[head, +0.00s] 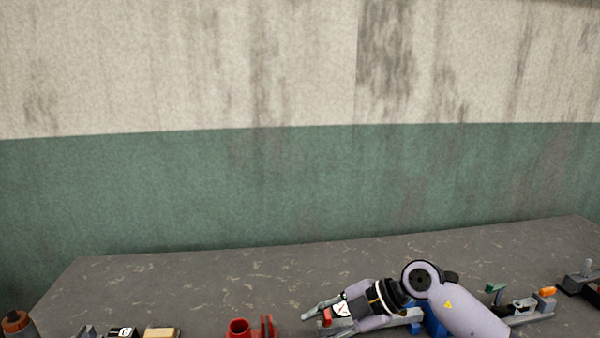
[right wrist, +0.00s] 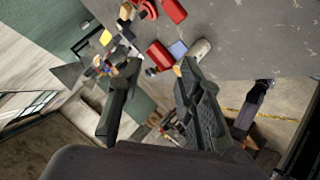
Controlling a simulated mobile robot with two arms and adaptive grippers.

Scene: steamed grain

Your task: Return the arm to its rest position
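My right arm comes in from the lower right in the head view. Its gripper (head: 318,313) points left, low over the front part of the grey table (head: 200,275). In the right wrist view the two dark fingers of this gripper (right wrist: 158,85) stand well apart, and nothing is held between them. A small red and white item (head: 341,311) shows beside the fingers in the head view; I cannot tell whether they touch. My left gripper is not clearly seen in either view.
A red cup-like part (head: 238,328) stands left of the right gripper. A tan block (head: 161,333) and a black item (head: 123,332) lie at the lower left. A grey tool with an orange part (head: 546,293) lies at right. The table's back half is clear, up to the wall (head: 250,190).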

